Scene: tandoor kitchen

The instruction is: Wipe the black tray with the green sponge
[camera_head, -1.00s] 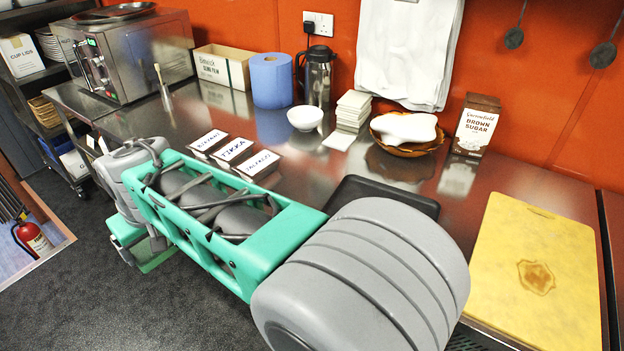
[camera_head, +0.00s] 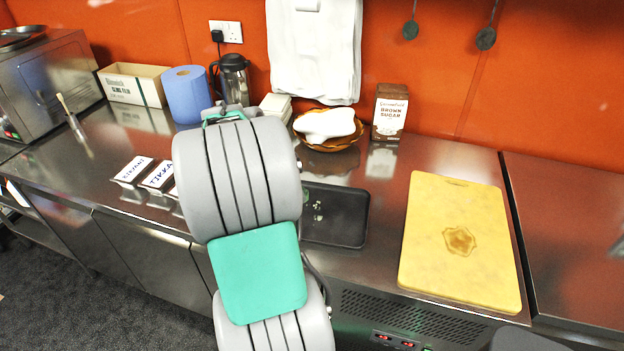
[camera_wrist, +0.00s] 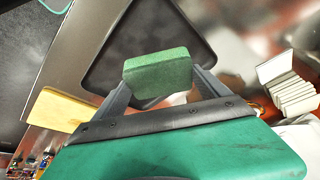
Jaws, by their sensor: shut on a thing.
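My gripper (camera_wrist: 163,84) is shut on the green sponge (camera_wrist: 158,73), which sits between the two fingertips in the wrist view. The black tray (camera_wrist: 205,50) lies beyond the sponge there, and the sponge appears apart from it; the exact gap cannot be told. In the head view the black tray (camera_head: 345,220) lies flat on the steel counter, left of the yellow board, with pale smudges on its left part. My arm covers the area left of the tray in the head view and hides the gripper and sponge.
The yellow cutting board (camera_head: 460,242) lies right of the tray. Behind the tray stand a brown bowl (camera_head: 335,144) with a white cloth and a brown sugar box (camera_head: 390,112). Labelled containers (camera_head: 133,170), a blue roll (camera_head: 187,95) and a flask (camera_head: 233,80) are to the left.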

